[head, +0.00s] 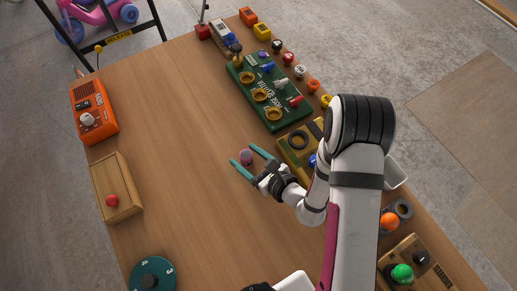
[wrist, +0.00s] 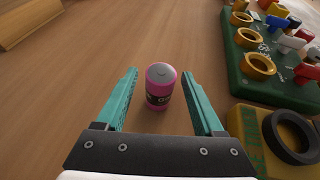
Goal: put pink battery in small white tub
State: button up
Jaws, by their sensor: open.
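The pink battery (head: 246,157) stands upright on the wooden table in the head view. In the wrist view the pink battery (wrist: 160,88) has a grey top and a dark label band. My gripper (head: 241,154) is open, with its teal fingers on either side of the battery; in the wrist view, gaps show between the battery and both fingers.
A green board (head: 276,112) with rings and pegs lies beyond the gripper, and a yellow block with a dark ring (wrist: 245,135) is close on its right. The table's middle is clear.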

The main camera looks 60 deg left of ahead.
jog(key=v, duration=0.9)
jog(key=shift+d+r, duration=0.15)
jog(key=d+r+n+g, duration=0.3)
jog(key=r+n, duration=0.3)
jog(key=r, duration=0.7)
jog(key=s+d+r+n+h, duration=0.1)
jog(key=d+r+n+h, duration=0.2)
jog(key=d, duration=0.8)
jog(key=shift+s+n+h, duration=0.2)
jog(key=shift+n+h, duration=0.4)
jog(key=shift+h, duration=0.6)
jog(key=shift+o, duration=0.5)
jog(key=w+d+r+t+h, duration=0.1)
jog(key=d+t+h, duration=0.4)
jog(key=d, duration=0.9)
jog(key=shift+w+d+t+h, duration=0.3)
jog(key=shift+w+d+h, duration=0.05)
jog(key=shift+w+h, duration=0.25)
